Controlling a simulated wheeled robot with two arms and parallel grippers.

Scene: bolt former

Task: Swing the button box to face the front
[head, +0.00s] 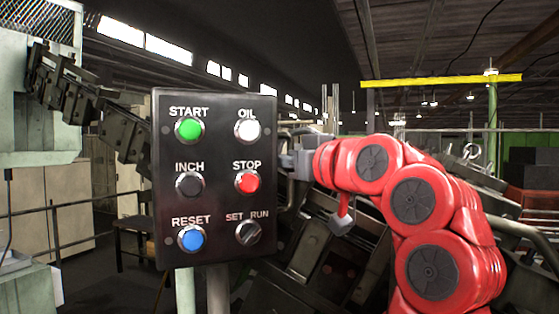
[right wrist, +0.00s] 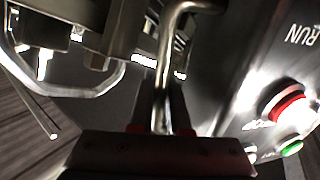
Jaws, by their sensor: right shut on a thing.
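The button box (head: 213,215) is a dark panel in the middle of the head view, its face turned almost square to the camera. It carries green, white, grey, red and blue buttons and a SET/RUN knob. Part of its face shows at the right of the right wrist view (right wrist: 255,75). A bent metal handle (right wrist: 165,65) stands beside the box in the right wrist view. My right gripper (head: 296,152) is at the box's right edge, shut on this handle; its fingers flank the bar in the right wrist view (right wrist: 162,118). My left gripper is out of view.
The box stands on a pale post (head: 218,290). A dark linked arm or chain (head: 70,90) runs behind it at the left, from a pale machine housing (head: 40,120). Dark machinery and pipes fill the space behind my right arm. A railing (head: 60,207) stands at the left.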

